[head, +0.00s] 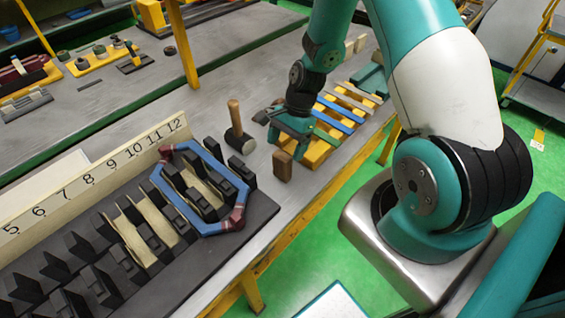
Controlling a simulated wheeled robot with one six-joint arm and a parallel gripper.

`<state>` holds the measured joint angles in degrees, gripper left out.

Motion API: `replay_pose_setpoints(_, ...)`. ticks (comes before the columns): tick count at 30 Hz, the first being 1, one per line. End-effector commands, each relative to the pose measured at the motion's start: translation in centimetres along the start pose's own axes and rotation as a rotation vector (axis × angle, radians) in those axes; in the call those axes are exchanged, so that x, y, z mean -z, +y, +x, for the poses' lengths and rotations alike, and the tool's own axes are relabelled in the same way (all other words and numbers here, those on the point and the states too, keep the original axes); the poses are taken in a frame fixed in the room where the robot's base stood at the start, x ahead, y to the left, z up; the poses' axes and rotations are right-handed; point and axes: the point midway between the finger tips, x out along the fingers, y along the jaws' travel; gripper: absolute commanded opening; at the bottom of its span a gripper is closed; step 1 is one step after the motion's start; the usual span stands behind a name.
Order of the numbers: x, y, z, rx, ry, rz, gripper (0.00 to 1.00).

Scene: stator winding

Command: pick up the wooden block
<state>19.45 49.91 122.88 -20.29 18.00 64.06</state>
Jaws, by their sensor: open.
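The wooden block (282,166) is small and brown. It stands upright on the grey workbench, left of the yellow slatted rack, in the middle of the head view. My gripper (284,135) is open, just above and behind the block in the picture. The block's upper end shows close to the gripper's lower edge, and its visible faces are clear of any grip. I cannot tell whether a fingertip touches it. The fingertips are partly hidden by the gripper body.
A mallet (239,141) with a wooden handle stands left of the block. The yellow rack (318,150) with coloured strips is close on the right. A dark slotted fixture (262,208) holds a blue coil (158,181) at lower left. The bench front edge is near.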

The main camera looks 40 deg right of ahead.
Motion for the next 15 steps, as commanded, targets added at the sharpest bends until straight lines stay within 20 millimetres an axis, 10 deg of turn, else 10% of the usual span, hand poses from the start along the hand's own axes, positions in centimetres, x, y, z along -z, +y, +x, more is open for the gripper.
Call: replay_pose_setpoints(15,0.0,0.0,4.9,-0.003,-0.001,-0.001,0.81)
